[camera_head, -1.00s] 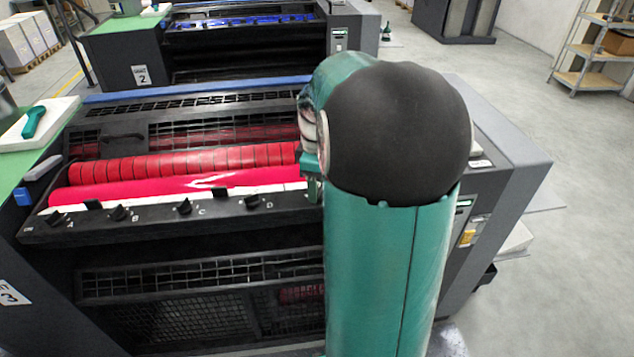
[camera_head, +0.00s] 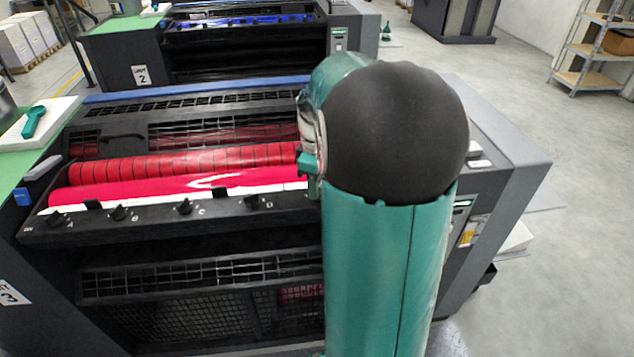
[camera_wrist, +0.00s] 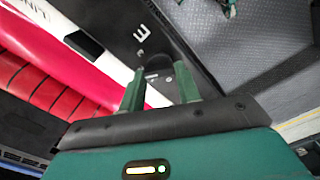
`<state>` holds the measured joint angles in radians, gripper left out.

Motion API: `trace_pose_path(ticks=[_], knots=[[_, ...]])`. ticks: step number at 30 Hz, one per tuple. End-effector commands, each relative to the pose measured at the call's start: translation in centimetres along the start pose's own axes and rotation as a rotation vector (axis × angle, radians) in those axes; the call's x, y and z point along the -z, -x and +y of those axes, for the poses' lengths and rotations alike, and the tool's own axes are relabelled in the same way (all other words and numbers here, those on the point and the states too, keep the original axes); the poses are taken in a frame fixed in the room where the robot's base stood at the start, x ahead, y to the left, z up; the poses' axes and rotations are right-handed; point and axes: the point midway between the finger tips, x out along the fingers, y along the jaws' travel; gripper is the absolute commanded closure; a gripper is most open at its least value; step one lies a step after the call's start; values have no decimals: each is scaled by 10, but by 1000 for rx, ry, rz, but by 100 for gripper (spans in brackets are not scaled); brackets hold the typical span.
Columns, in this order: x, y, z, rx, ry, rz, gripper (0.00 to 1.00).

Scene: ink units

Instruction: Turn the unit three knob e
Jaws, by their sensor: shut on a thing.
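Unit three is the dark press (camera_head: 200,232) in front of me in the head view. Its front rail carries lettered knobs: A (camera_head: 57,219), B (camera_head: 118,212), C (camera_head: 184,206) and D (camera_head: 252,202). Knob e is hidden behind my arm there. In the wrist view the letter E (camera_wrist: 141,33) shows on the black rail, just beyond my fingertips.
A red striped roller (camera_head: 180,163) and a pink roller (camera_head: 170,188) lie just behind the rail. Unit two (camera_head: 240,45) stands farther back. A green tool (camera_head: 34,121) lies on a white stack at left. Grey floor (camera_head: 540,120) is open at right.

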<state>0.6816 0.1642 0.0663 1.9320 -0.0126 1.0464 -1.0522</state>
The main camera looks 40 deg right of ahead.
Motion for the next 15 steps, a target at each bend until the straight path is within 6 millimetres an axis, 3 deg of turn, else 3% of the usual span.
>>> trace_pose_path(ticks=[15], knots=[[1,1,2,-2,-418,2,90]])
